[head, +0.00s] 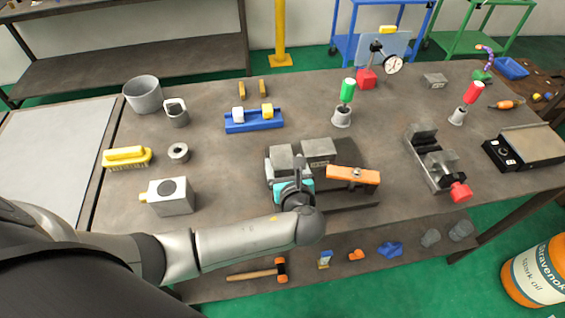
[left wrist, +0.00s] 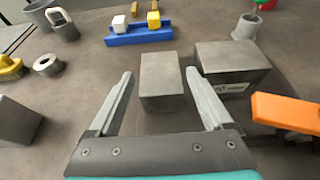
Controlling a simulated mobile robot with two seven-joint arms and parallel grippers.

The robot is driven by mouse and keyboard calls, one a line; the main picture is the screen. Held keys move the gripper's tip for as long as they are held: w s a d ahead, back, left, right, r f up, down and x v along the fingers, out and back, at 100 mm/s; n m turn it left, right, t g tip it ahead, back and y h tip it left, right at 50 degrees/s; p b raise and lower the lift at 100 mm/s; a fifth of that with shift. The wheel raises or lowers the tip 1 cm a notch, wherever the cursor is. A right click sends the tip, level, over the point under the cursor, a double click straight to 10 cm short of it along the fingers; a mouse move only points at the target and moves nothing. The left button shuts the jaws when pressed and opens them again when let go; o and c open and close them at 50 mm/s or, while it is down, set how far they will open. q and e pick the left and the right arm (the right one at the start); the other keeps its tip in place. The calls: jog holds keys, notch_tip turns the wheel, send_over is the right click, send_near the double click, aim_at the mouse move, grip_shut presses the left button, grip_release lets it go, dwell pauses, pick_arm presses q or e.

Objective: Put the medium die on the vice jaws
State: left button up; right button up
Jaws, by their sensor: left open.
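A plain grey block (left wrist: 160,82), possibly the medium die, stands between the fingers of my open left gripper (left wrist: 159,73) in the left wrist view. The fingers lie along its two sides with gaps; I cannot tell how deep they reach. In the head view the block (head: 280,155) is partly hidden by my left gripper (head: 287,175). A wider grey block (head: 319,149) with a label stands to its right; the label shows in the left wrist view. The vice (head: 436,160), with dark jaws and a red knob, is to the right. My right gripper is not in view.
An orange-handled tool (head: 353,176) lies right of my left gripper. A blue holder (head: 253,122) with white and yellow pieces is behind. A grey box (head: 172,196) and yellow brush (head: 127,157) are left. Bare table separates the blocks from the vice.

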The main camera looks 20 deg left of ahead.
aim_at(283, 157)
pick_arm(q)
jog(key=x, duration=0.4)
jog(key=shift+s+b, duration=0.1)
jog(key=shift+b, duration=0.25)
grip_shut()
dwell(0.4)
jog(key=shift+r, duration=0.1)
